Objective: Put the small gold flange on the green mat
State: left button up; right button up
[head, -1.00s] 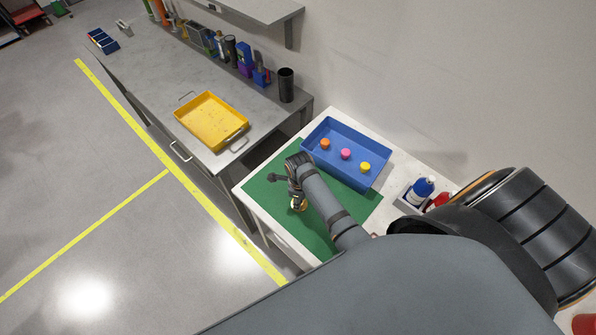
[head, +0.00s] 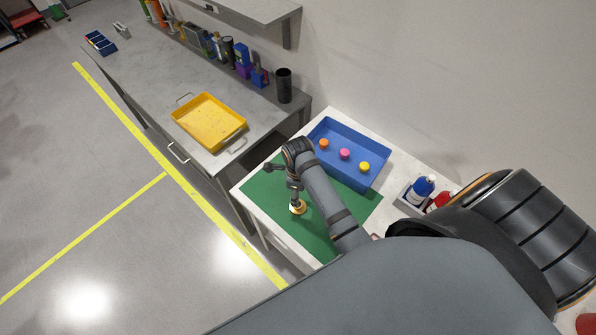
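The small gold flange (head: 298,209) is over the green mat (head: 318,233), near the mat's left part. It looks to lie on or just above the mat; the gap, if any, is too small to tell. My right gripper (head: 297,202) points down with its fingertips at the flange. The dark fingertips overlap the flange's middle, and whether they grip it is too small to see. My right forearm hides part of the mat. My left gripper is out of view.
A blue tray (head: 381,150) with orange, pink and yellow round pieces stands behind the mat. Bottles in a grey holder (head: 407,197) stand to the right. A yellow tray (head: 183,119) sits on the grey bench at left. The mat's lower part is clear.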

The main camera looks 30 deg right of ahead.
notch_tip(320, 180, up, 6)
jog(key=b, duration=0.1)
jog(key=shift+r, duration=0.1)
jog(key=shift+a, duration=0.1)
dwell(0.4)
